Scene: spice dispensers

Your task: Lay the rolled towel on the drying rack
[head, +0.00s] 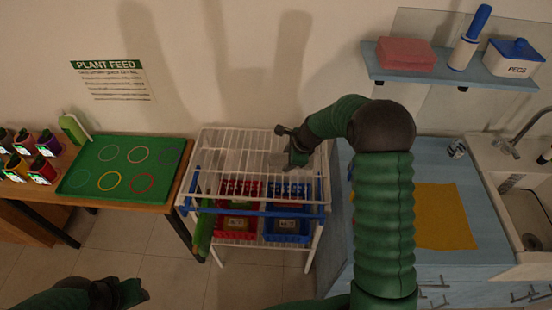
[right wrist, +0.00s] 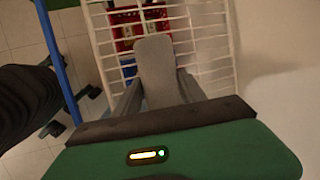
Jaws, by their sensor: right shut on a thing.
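The drying rack (head: 222,143) is a white wire stand in the middle of the head view; its white bars also show in the right wrist view (right wrist: 211,48). My right gripper (head: 297,156) is over the right part of the rack's top, pointing down. In the right wrist view it is shut on a grey, round-ended thing (right wrist: 155,68), which I take to be the rolled towel. Whether the towel touches the bars I cannot tell. My left gripper (head: 128,291) is at the bottom left, away from the rack; its jaws are unclear.
Red bins (head: 240,188) and blue bins (head: 288,230) sit inside the rack below its top. A wooden table with a green tray (head: 124,169) stands at left. A blue counter with a yellow mat (head: 444,217) and a sink stand at right. A shelf (head: 450,77) hangs above.

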